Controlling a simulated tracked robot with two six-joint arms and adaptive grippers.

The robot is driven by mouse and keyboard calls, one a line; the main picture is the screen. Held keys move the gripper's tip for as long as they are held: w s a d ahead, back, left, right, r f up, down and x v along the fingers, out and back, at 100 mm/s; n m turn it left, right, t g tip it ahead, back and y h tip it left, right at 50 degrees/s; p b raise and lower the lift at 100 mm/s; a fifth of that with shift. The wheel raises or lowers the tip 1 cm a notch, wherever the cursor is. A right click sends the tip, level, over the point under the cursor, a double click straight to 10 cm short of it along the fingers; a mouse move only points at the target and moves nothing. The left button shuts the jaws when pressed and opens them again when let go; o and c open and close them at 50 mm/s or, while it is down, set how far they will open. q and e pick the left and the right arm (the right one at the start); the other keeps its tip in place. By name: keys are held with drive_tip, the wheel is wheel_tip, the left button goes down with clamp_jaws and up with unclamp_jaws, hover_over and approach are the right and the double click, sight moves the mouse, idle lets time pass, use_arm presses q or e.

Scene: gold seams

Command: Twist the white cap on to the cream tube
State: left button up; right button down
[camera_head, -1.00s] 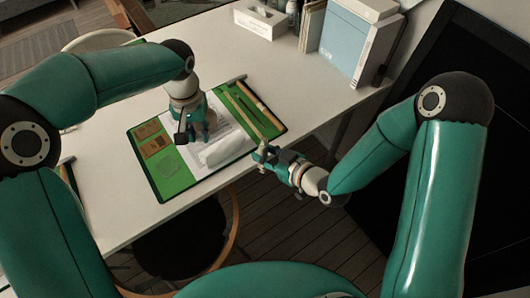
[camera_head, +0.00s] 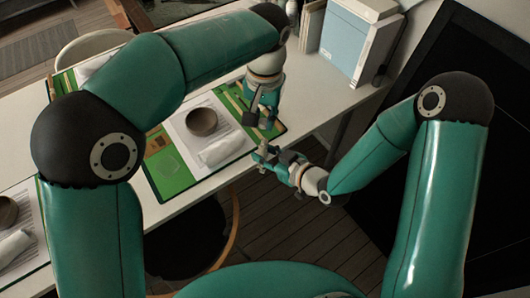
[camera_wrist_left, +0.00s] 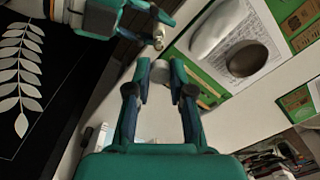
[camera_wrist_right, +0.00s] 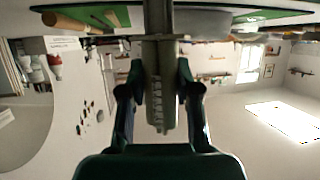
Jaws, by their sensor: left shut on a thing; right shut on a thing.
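My left gripper (camera_head: 262,118) hangs over the right end of the green mat. In the left wrist view its fingers (camera_wrist_left: 160,75) are shut on the small white cap (camera_wrist_left: 159,71). My right gripper (camera_head: 272,157) is lower, just off the table's front edge, and is shut on the cream tube. In the right wrist view the tube (camera_wrist_right: 160,90) looks grey-cream and runs upright between the fingers (camera_wrist_right: 160,100). The tube's small pale end (camera_wrist_left: 158,45) shows beyond the cap in the left wrist view. Cap and tube look apart.
A dark round bowl (camera_head: 202,121) and a white rolled cloth-like thing (camera_head: 221,151) rest on white paper on the green mat (camera_head: 168,178). A tissue box, blue box file (camera_head: 345,50) and books stand at the back. Open floor lies before the table.

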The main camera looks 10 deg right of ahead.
sight(263, 141)
use_arm(q)
drive_tip(key=shift+f, duration=0.15)
drive_tip(key=shift+f, duration=1.9)
drive_tip(key=shift+f, duration=0.8)
drive_tip(key=shift+f, duration=0.6)
